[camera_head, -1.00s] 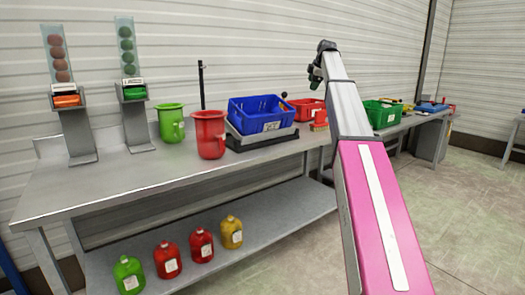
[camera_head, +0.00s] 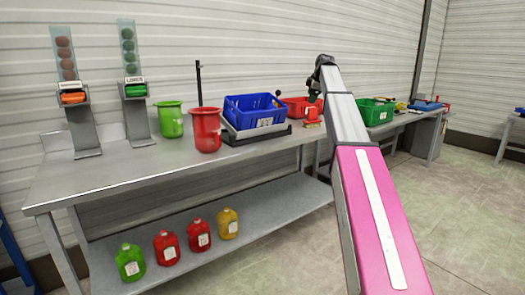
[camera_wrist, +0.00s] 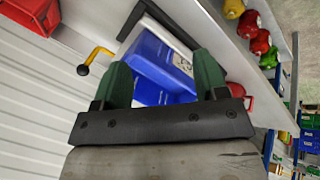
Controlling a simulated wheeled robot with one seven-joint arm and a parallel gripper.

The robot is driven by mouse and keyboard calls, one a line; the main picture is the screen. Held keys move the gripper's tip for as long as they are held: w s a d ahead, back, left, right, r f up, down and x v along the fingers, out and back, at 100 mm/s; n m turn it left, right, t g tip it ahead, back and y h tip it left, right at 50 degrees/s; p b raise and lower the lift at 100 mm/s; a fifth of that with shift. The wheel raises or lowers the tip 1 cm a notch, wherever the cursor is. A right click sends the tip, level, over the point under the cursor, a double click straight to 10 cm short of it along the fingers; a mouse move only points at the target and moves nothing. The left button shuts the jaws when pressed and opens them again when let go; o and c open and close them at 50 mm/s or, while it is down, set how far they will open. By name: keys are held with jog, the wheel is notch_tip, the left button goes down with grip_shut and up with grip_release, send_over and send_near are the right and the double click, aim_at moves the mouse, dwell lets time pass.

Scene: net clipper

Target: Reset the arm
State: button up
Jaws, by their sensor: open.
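My gripper (camera_wrist: 161,82) shows in the wrist view with its two green fingers apart and nothing between them. Beyond the fingers, a blue crate (camera_wrist: 150,58) stands on the workbench, apart from them. In the head view my arm rises over the right part of the scene, and its dark end (camera_head: 318,84) is above the bench, right of the blue crate (camera_head: 252,111). The fingers are too small there to make out clearly.
The workbench (camera_head: 95,180) also holds a red jug (camera_head: 206,130), a green jug (camera_head: 171,120), two dispensers and a red crate (camera_head: 297,106). Several bottles stand on its lower shelf (camera_head: 270,205). A green crate (camera_head: 376,111) is on the far bench.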

jog(key=s+a+f+m+g, duration=0.1)
jog(key=s+f+m, duration=0.35)
jog(key=f, duration=0.75)
jog(key=s+a+f+m+g+h, duration=0.1)
jog(key=s+f, duration=0.7)
jog(key=f, duration=0.4)
jog(key=s+a+f+m, duration=0.1)
jog(key=s+f+m, duration=0.2)
jog(key=s+f, duration=0.55)
jog(key=s+a+f+m+g+h, duration=0.1)
jog(key=s+f+m, duration=0.7)
jog(key=s+f, duration=1.5)
jog(key=shift+s+a+f+g, duration=0.35)
jog(key=shift+s+a+g, duration=0.2)
jog(key=shift+s+g, duration=0.55)
